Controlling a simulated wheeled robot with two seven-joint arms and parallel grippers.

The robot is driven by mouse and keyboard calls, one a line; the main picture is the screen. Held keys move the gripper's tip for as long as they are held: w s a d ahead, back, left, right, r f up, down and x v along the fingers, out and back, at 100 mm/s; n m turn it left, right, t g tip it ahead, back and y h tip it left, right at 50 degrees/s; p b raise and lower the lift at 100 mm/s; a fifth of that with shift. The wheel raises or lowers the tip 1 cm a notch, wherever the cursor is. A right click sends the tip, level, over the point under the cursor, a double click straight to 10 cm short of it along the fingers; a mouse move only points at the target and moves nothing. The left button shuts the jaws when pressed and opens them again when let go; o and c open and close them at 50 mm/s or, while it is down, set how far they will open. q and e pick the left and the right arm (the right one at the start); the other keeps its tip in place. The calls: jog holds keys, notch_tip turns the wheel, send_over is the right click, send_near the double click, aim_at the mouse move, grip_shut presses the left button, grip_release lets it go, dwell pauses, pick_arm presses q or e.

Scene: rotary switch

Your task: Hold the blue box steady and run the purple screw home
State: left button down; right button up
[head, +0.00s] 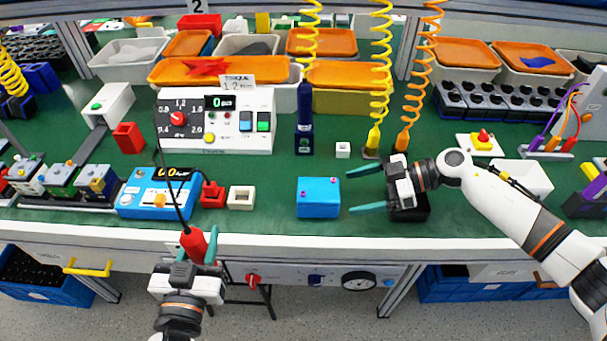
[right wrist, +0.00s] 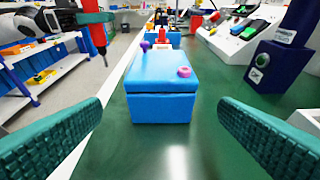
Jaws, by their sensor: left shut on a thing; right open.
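The blue box (head: 318,198) stands on the green bench, and the right wrist view shows it straight ahead (right wrist: 162,88). A pink screw or knob (right wrist: 184,72) sits on its lid. A purple knob (right wrist: 145,45), possibly the purple screw, shows near the lid's far left edge; its seating is unclear. My right gripper (head: 366,189) is open, its fingers pointing at the box's right side, with a small gap. My left gripper (head: 197,250) is shut on a red-handled tool (head: 194,241) at the bench's front edge, left of the box. A thin dark bit or cord shows on the tool.
Left of the box are a small cream block (head: 241,197), a red holder (head: 212,194) and a blue meter (head: 158,196). A white control panel (head: 215,120) and dark blue post (head: 305,125) stand behind. Coiled hoses (head: 381,75) hang at the back. Bench around the box is clear.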

aim_at(330, 196)
pick_arm(q)
jog(key=shift+w, duration=0.3)
pick_arm(e)
jog(key=shift+w+a+f, duration=0.1)
jog(key=shift+w, duration=0.15)
pick_arm(q)
jog(key=f+b, duration=0.2)
jog(key=shift+s+f+b, duration=0.1)
jog(key=shift+s+b, duration=0.25)
pick_arm(e)
jog(key=x, duration=0.3)
jog(key=shift+s+a, duration=0.15)
jog(key=shift+s, duration=0.2)
pick_arm(q)
jog(key=shift+w+r+p, duration=0.15)
jog(key=shift+r+p, duration=0.4)
jog(key=shift+p, duration=0.1)
pick_arm(e)
jog(key=shift+w+a, duration=0.15)
jog(key=shift+a, duration=0.8)
pick_arm(q)
jog(key=shift+r+p, duration=0.3)
jog(key=shift+r, duration=0.05)
pick_arm(e)
jog(key=shift+x, duration=0.9)
jog(key=shift+f, duration=0.25)
jog(key=shift+c, duration=0.2)
jog(key=c, duration=0.9)
jog(key=o, duration=1.2)
